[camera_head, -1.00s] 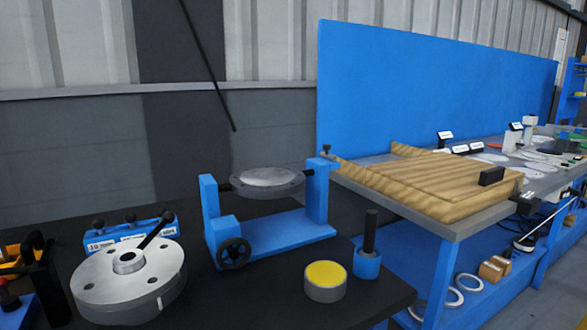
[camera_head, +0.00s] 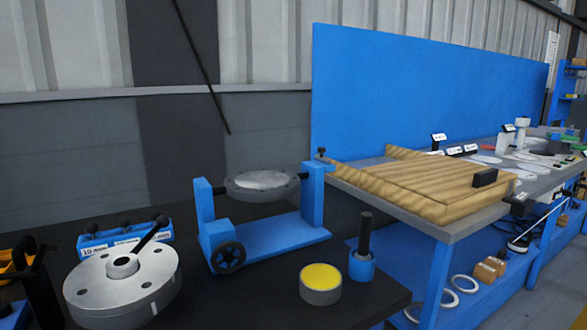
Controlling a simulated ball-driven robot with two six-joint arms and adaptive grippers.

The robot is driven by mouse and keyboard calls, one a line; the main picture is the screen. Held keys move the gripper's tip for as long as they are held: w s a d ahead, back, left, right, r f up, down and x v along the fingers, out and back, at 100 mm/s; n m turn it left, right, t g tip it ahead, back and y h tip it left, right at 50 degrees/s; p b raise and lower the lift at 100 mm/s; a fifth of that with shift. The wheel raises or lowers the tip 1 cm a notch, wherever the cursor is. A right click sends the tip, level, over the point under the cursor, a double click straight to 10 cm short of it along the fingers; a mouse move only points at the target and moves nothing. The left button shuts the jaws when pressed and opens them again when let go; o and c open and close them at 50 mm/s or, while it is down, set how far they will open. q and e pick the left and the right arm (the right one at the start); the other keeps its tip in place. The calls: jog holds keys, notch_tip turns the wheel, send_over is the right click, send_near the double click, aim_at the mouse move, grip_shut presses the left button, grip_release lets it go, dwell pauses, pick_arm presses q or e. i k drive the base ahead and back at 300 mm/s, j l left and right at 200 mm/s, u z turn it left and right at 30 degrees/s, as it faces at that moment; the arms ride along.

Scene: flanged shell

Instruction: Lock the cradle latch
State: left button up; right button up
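The blue cradle (camera_head: 265,238) stands on the dark table, with two uprights and a black handwheel (camera_head: 229,257) at its front left. A grey flanged disc (camera_head: 262,187) hangs level between the uprights on side pivots. A small dark knob (camera_head: 321,151) sits on top of the right upright and looks like the latch; whether it is locked is too small to tell. Neither of my grippers is in view.
A yellow-topped puck (camera_head: 320,282) and a black peg in a blue holder (camera_head: 362,262) stand right.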

aim_at(321, 150)
jog(key=i+l+u, duration=0.15)
jog(key=u, duration=0.3)
jog(key=i+l+u, duration=0.1)
jog(key=l+u, duration=0.3)
jog(key=i+l, duration=0.1)
jog(key=l, duration=0.3)
jog(key=i+l+u, duration=0.1)
jog(key=l, duration=0.25)
jog(key=i+l+u, duration=0.1)
jog(key=l, duration=0.3)
jog(key=i+l, duration=0.15)
jog(key=l, duration=0.25)
jog(key=i+l+u, duration=0.1)
jog(key=l, duration=0.3)
